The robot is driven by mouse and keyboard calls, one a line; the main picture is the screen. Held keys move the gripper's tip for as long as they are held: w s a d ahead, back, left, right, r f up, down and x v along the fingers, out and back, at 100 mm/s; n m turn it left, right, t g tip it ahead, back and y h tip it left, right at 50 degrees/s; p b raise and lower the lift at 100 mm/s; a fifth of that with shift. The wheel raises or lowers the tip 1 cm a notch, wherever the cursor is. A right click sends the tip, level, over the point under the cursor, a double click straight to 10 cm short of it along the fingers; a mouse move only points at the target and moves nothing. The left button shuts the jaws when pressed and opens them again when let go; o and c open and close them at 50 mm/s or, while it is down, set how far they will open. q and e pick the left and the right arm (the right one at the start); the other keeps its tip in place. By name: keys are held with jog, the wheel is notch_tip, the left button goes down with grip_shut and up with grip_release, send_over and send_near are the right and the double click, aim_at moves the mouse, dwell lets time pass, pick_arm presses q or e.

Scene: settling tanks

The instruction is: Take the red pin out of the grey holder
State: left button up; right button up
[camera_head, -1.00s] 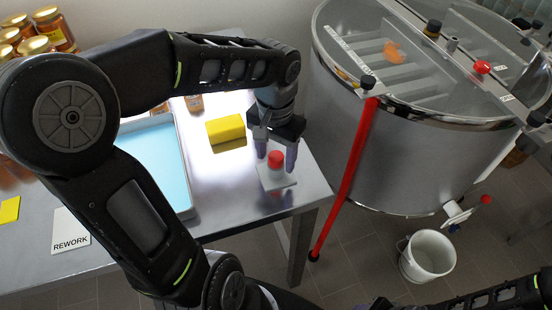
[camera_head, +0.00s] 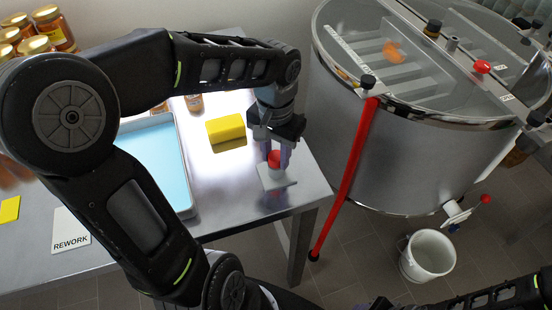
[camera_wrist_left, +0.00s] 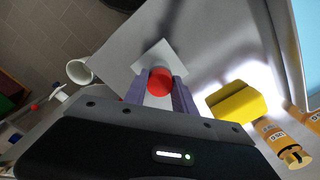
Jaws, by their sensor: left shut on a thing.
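The red pin (camera_head: 274,158) stands upright in the light grey holder (camera_head: 285,179), near the right corner of the metal table. My left gripper (camera_head: 279,157) points down and is shut on the red pin, with one finger on each side of it. In the left wrist view the red pin (camera_wrist_left: 160,80) shows between the two purple fingertips (camera_wrist_left: 157,88), with the holder (camera_wrist_left: 158,55) around and behind it. The holder's hole is hidden by the pin. My right gripper cannot be made out; only part of my right arm shows at the bottom right.
A yellow block (camera_head: 226,130) lies left of the holder. A blue tray (camera_head: 186,190) and a REWORK card (camera_head: 71,231) are further left. A white bucket (camera_head: 428,256) is on the floor.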

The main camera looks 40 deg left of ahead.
aim_at(276, 156)
pick_arm(q)
grip_shut()
notch_tip(276, 156, up, 10)
dwell(0.6)
dwell(0.5)
